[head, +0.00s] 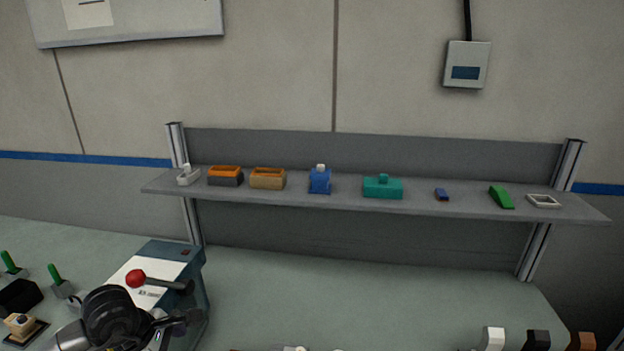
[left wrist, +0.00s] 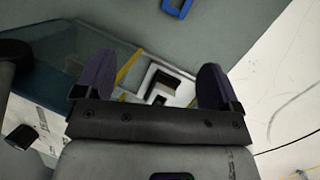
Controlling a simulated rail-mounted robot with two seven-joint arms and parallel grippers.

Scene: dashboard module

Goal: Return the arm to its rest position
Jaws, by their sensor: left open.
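My left arm (head: 110,315) reaches in from the bottom left of the head view. Its dark gripper is partly hidden there, in front of the blue and white box (head: 165,272) with a red knob (head: 135,278). In the left wrist view, my left gripper (left wrist: 152,82) has its two dark purple fingers wide apart. Nothing is held between them. A white part with a black, angular shape (left wrist: 165,80) shows beyond the fingers, apart from them as far as I can tell. My right gripper is in neither view.
A grey shelf (head: 350,200) at the back carries several small coloured parts. Green-topped switches (head: 56,276) and a black block (head: 20,296) stand at the left. White (head: 492,339), black (head: 537,341) and orange (head: 582,342) pieces show at the bottom right. The middle of the table is clear.

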